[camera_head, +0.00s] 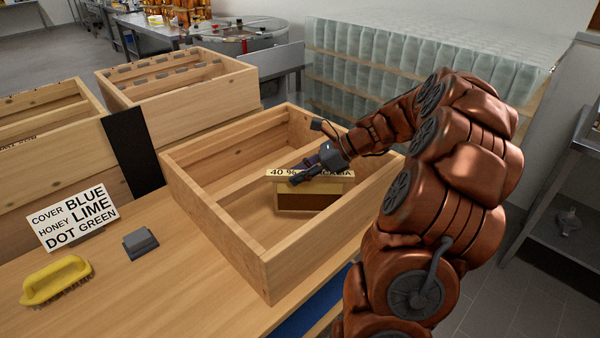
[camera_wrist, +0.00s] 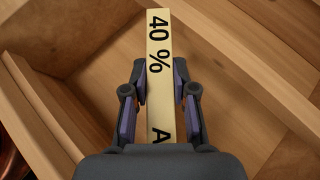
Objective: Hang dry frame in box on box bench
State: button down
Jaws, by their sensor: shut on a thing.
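A small wooden frame (camera_head: 311,199) with a pale top bar lettered "40 %" is inside the open wooden box (camera_head: 229,238) on the bench (camera_head: 179,290). The rest of its lettering is partly hidden by my gripper. My gripper (camera_head: 301,178) is shut on the frame's top bar. In the wrist view the top bar (camera_wrist: 158,45) runs between the two fingers of my gripper (camera_wrist: 160,92). Below the bar the frame shows a lighter band and a dark brown panel. I cannot tell whether the frame rests on anything in the box.
A yellow brush (camera_head: 56,281) and a grey block (camera_head: 140,243) lie on the bench's left. Other wooden boxes (camera_head: 181,93) stand behind. Stacked glass jars (camera_head: 400,60) are at the back right.

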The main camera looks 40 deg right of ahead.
jog(key=shift+f, duration=1)
dwell(0.7)
jog(key=c, duration=0.8)
grip_release()
jog(key=shift+c, duration=0.2)
jog(key=v, duration=1.2)
jog(key=shift+a, duration=0.1)
